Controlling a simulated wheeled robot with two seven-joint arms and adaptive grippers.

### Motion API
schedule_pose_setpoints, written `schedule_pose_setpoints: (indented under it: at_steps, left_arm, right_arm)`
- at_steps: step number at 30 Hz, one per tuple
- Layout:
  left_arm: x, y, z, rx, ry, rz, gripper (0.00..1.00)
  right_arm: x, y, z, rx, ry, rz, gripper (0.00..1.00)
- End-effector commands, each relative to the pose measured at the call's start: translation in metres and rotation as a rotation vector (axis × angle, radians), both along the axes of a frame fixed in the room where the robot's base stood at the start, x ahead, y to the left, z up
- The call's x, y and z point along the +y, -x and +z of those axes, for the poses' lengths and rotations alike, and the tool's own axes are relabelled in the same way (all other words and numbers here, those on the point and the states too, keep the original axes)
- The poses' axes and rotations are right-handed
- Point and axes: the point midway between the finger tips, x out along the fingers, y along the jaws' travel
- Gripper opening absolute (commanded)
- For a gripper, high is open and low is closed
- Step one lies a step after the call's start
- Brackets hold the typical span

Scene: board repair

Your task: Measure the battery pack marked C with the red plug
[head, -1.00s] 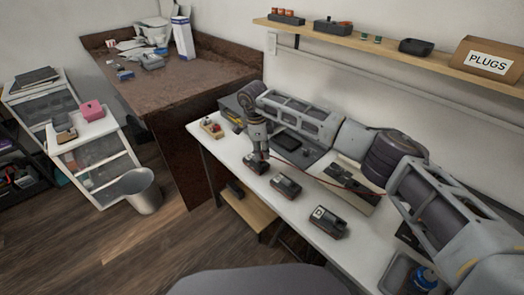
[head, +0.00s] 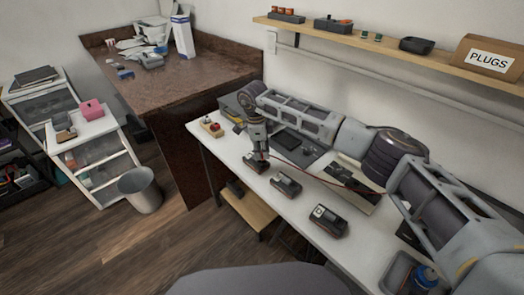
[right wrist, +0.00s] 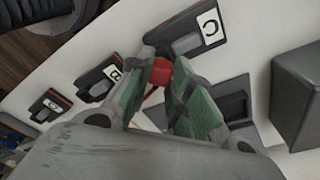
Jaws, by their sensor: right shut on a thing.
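Several dark battery packs stand in a row on the white bench. In the right wrist view the pack marked C (right wrist: 190,38) is nearest, then the pack marked B (right wrist: 98,83). In the head view a pack (head: 257,163) stands just under my right gripper (head: 261,156). My right gripper, also in the right wrist view (right wrist: 163,82), is shut on the red plug (right wrist: 161,72). The plug is at the near left end of pack C; I cannot tell whether it touches. A red cable (head: 318,176) runs right from the gripper. My left gripper is not in view.
Two more packs stand to the right, one mid-bench (head: 286,185) and one nearer (head: 328,221). A dark grey block (right wrist: 297,98) stands close to the gripper. My right arm spans the bench. A shelf (head: 400,58) with a box marked PLUGS (head: 487,62) hangs above.

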Motion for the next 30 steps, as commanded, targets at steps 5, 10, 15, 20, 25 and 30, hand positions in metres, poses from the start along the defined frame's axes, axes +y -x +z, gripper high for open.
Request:
schedule_pose_setpoints:
  at_steps: [5, 10, 15, 20, 25, 30]
  left_arm:
    - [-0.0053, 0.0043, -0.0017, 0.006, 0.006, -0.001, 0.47]
    - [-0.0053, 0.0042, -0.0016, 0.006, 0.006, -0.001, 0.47]
    - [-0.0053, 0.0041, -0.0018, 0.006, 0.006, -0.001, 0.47]
    - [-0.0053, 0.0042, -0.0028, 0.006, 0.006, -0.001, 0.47]
    - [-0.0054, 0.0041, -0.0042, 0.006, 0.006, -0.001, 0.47]
    - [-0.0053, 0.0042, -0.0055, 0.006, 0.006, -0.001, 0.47]
  right_arm:
    - [0.0001, -0.0001, -0.0002, 0.0, 0.0, 0.0, 0.0]
    - [0.0, -0.0001, -0.0001, 0.0, 0.0, 0.0, 0.0]
    - [0.0, -0.0002, -0.0004, 0.0, 0.0, 0.0, 0.0]
    - [0.0001, -0.0002, -0.0018, 0.0, -0.001, 0.0, 0.0]
    - [0.0001, -0.0003, -0.0039, 0.0, -0.001, 0.0, 0.0]
    - [0.0, -0.0004, -0.006, 0.0, -0.001, -0.001, 0.0]
